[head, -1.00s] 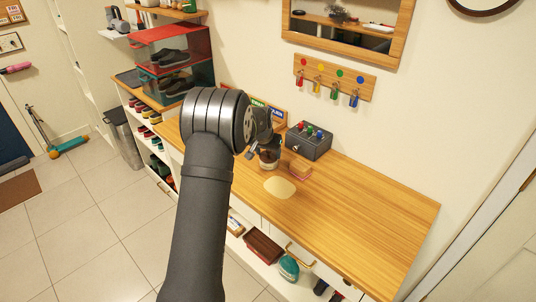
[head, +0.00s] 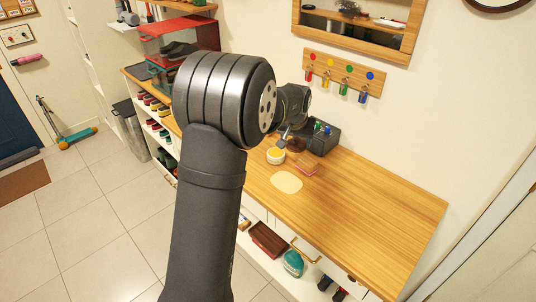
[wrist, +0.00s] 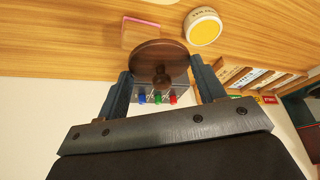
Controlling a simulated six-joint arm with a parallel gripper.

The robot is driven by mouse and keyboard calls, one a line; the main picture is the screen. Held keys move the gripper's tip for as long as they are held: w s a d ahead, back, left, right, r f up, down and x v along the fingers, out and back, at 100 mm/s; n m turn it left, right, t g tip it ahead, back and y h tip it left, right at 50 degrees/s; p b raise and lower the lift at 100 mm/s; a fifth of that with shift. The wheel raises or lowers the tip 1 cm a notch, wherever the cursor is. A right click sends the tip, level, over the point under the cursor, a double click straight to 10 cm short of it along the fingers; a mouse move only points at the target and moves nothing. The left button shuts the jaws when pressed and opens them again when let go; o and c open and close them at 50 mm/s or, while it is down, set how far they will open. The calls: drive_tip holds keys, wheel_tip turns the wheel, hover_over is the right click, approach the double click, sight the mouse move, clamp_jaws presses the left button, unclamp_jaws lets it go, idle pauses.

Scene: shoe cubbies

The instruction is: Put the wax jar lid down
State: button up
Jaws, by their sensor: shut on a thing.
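The wax jar lid (wrist: 153,50) is a dark brown wooden disc with a round knob, held between the fingers of my gripper (wrist: 161,76) in the wrist view. In the head view the lid (head: 297,144) is partly hidden, and my gripper (head: 286,134) is mostly behind my arm. The wax jar (head: 276,156) stands uncovered on the wooden top, showing yellow wax. It also shows in the wrist view (wrist: 203,27), beside the lid and apart from it. The lid appears to be above the bench, but its exact height is unclear.
A wooden block with a pink edge (head: 307,168) lies close to the jar, and a cream patch (head: 287,182) lies in front. The right part of the wooden top (head: 375,210) is clear.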

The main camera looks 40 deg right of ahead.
drive_tip(key=w+a+f+n+t, duration=0.1)
drive_tip(key=w+a+f+n, duration=0.2)
drive_tip(key=a, duration=0.6)
drive_tip(key=shift+y, duration=0.3)
drive_tip(key=w+f, duration=0.2)
drive_tip(key=w, duration=0.1)
drive_tip(key=w+a+f, duration=0.1)
drive_tip(key=w+f, duration=0.1)
drive_tip(key=w, duration=0.1)
drive_tip(key=w+f, duration=0.2)
drive_tip(key=w, duration=0.2)
drive_tip(key=shift+a+f, duration=0.2)
drive_tip(key=shift+a, duration=0.15)
drive_tip(key=shift+w+f, duration=0.25)
drive_tip(key=shift+f, duration=1.85)
drive_tip(key=shift+f, duration=0.1)
drive_tip(key=o, duration=1)
